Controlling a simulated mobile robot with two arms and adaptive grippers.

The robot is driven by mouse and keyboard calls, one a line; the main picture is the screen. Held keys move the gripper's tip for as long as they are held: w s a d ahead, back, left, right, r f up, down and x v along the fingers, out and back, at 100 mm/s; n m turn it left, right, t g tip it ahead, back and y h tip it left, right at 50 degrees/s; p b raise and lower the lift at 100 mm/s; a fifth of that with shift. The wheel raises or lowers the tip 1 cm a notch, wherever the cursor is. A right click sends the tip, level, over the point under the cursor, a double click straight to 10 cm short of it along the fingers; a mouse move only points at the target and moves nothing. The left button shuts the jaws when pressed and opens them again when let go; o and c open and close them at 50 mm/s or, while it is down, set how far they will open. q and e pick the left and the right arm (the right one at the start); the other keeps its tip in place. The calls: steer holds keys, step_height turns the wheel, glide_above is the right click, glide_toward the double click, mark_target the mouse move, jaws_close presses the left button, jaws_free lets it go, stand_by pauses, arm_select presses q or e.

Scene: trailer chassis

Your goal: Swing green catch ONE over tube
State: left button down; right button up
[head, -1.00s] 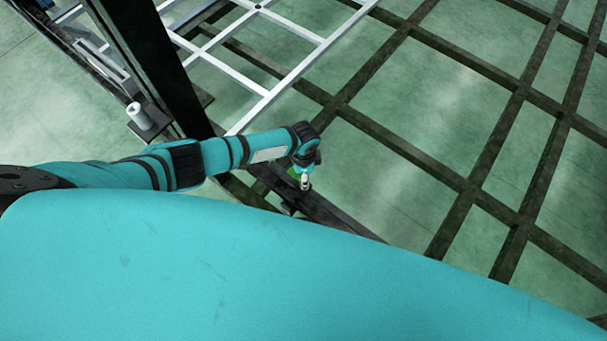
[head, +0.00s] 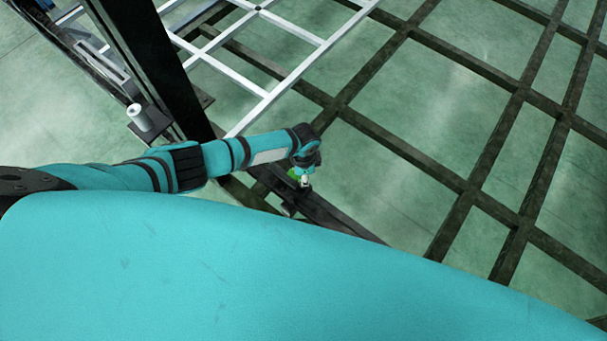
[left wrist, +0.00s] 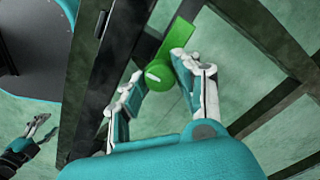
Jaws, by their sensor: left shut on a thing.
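The green catch (left wrist: 181,38) shows in the left wrist view as a flat bar with a round end, slanting up to the right beside a dark beam. A small part of the green catch (head: 296,173) shows in the head view beside my gripper. My left gripper (left wrist: 158,70) has its fingers on both sides of the round end and is shut on it. It also shows in the head view (head: 304,182), above a dark rail. My right gripper (left wrist: 40,136) is at the lower left of the left wrist view, fingers apart and empty. I cannot tell which member is the tube.
A white cylinder (head: 139,117) sits on a bracket by the post.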

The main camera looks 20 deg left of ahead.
arm_select(q)
steer(key=n+p, duration=0.1)
steer(key=n, duration=0.3)
steer(key=shift+r+p, duration=0.1)
steer(key=shift+p, duration=0.25)
steer(key=n+p, duration=0.1)
steer(key=n, duration=0.3)
steer(key=shift+n, duration=0.3)
steer(key=n+p, duration=0.1)
steer(key=n, duration=0.3)
steer(key=shift+n+p, duration=0.3)
steer(key=n, duration=0.4)
steer(key=shift+p, duration=0.3)
steer(key=shift+n, duration=0.3)
steer(key=c, duration=0.9)
jaws_free()
steer(key=shift+c, duration=0.2)
